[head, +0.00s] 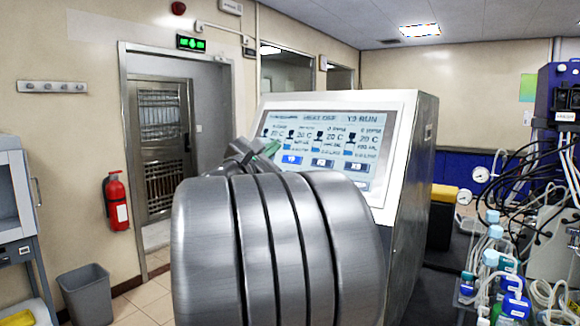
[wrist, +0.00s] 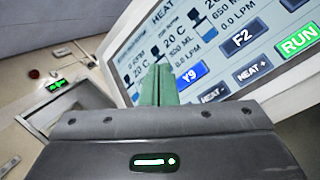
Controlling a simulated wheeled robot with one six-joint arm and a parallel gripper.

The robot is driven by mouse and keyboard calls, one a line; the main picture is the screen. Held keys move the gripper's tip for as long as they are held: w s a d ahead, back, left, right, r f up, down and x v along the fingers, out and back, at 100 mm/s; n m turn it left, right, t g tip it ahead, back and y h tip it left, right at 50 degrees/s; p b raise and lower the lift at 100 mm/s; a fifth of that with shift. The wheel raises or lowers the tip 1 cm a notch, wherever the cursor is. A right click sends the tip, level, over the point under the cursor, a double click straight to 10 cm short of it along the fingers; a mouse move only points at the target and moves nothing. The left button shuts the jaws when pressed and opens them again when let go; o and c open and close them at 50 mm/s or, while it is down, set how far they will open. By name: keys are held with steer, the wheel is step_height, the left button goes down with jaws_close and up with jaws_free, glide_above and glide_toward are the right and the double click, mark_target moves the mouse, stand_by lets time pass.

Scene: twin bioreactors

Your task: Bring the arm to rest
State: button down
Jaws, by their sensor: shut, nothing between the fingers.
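My gripper (wrist: 158,85) shows in the wrist view with its green fingers shut together and nothing between them. Its tips lie in front of the control screen (wrist: 225,50), near the blue Y9 button (wrist: 190,74). I cannot tell whether they touch the screen. In the head view my large grey arm link hides most of the gripper and the lower left of the screen (head: 375,135). The screen sits in a pale metal cabinet (head: 415,190). A green RUN button (wrist: 298,41) and HEAT buttons show on the screen in the wrist view.
Bottles with blue caps and tubing (head: 510,290) crowd the right side beside a dark blue unit (head: 560,95). A fire extinguisher (head: 117,200), a grey bin (head: 87,295) and a door (head: 160,140) are at the left. Open floor shows near the door.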

steer(key=w+p, duration=0.1)
steer(key=p, duration=0.3)
steer(key=shift+w+d+f, duration=0.1)
steer(key=shift+d+f, duration=0.05)
steer(key=shift+d, duration=0.25)
steer(key=shift+s+a+r+p, duration=0.1)
steer(key=shift+s+a+r, duration=0.35)
steer(key=shift+s, duration=0.2)
steer(key=shift+s+a+r+p, duration=0.15)
steer(key=shift+s+a+r, duration=0.15)
steer(key=shift+s+a, duration=0.3)
steer(key=shift+s+a+r+p, duration=0.1)
steer(key=shift+s+a+r, duration=0.3)
steer(key=shift+s, duration=0.35)
steer(key=shift+w+d+f, duration=0.1)
steer(key=w+d+f+b, duration=0.1)
steer(key=w+b, duration=0.1)
steer(key=w+d+f+b, duration=0.1)
steer(key=f+b, duration=0.1)
steer(key=b, duration=0.1)
steer(key=shift+w+d+f, duration=0.1)
steer(key=shift+w+d, duration=0.3)
steer(key=shift+b, duration=0.3)
